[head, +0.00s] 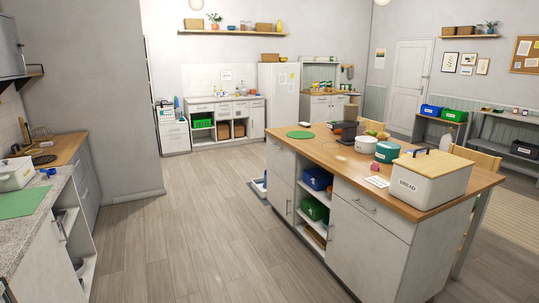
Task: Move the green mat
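Two flat green things that could be the mat are in the head view. A green rectangular mat (22,203) lies flat on the grey speckled counter at the left edge, and its left part is cut off by the frame. A small round green mat (300,134) lies flat on the far left end of the wooden-topped island (330,153). Nothing rests on the visible part of either. Neither of my grippers can be made out in this view.
The island also carries a bread box (428,184), teal tins (388,152), a white tin (366,145) and a dark appliance (344,131). A white container (15,175) stands behind the rectangular mat. A tray (258,189) lies beside the island. The wooden floor (185,240) between counter and island is clear.

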